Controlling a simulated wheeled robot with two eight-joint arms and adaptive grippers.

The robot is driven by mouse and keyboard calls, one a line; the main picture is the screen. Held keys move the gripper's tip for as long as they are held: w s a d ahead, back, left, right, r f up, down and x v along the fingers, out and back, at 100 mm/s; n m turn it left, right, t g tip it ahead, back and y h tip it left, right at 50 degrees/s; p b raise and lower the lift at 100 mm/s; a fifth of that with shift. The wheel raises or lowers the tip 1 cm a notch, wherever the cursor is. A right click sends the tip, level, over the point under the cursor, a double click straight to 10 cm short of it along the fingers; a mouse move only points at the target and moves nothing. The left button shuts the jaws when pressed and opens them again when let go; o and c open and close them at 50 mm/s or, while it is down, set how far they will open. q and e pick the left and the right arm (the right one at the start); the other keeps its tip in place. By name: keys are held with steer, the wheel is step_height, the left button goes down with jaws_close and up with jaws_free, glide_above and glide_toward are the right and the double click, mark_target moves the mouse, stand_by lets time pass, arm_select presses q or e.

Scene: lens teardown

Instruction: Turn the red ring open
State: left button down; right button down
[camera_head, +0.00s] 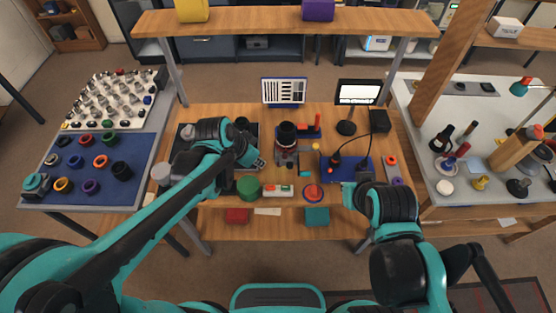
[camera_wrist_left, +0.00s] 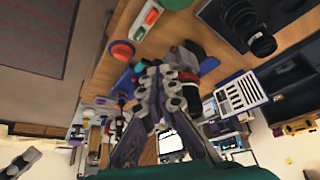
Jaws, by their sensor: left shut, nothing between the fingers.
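A black lens (camera_head: 287,130) stands upright in a grey fixture (camera_head: 287,158) near the middle of the bench. A dark red band (camera_head: 285,146) shows low on the lens and appears to be the red ring. In the left wrist view the lens (camera_wrist_left: 194,50) is partly hidden behind my fingers. My left gripper (camera_head: 258,164) is shut and empty, to the left of the fixture and apart from the lens in the head view. Its fingers (camera_wrist_left: 168,75) fill the middle of the wrist view. My right gripper (camera_head: 349,193) is at the bench's front right; its fingers are not clear.
A green round container (camera_head: 248,187), a white button box (camera_head: 278,190) and a red disc (camera_head: 313,192) line the front edge. A blue mat (camera_head: 348,174) lies to the right. A lit screen (camera_head: 358,93) and a striped chart (camera_head: 284,91) stand behind.

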arm_select(q)
steer(key=w+d+f+b, duration=0.4)
steer(key=w+d+f, duration=0.1)
steer(key=f, duration=0.3)
steer(key=shift+w+d, duration=0.3)
steer(key=shift+w, duration=0.35)
steer(key=shift+f, duration=0.1)
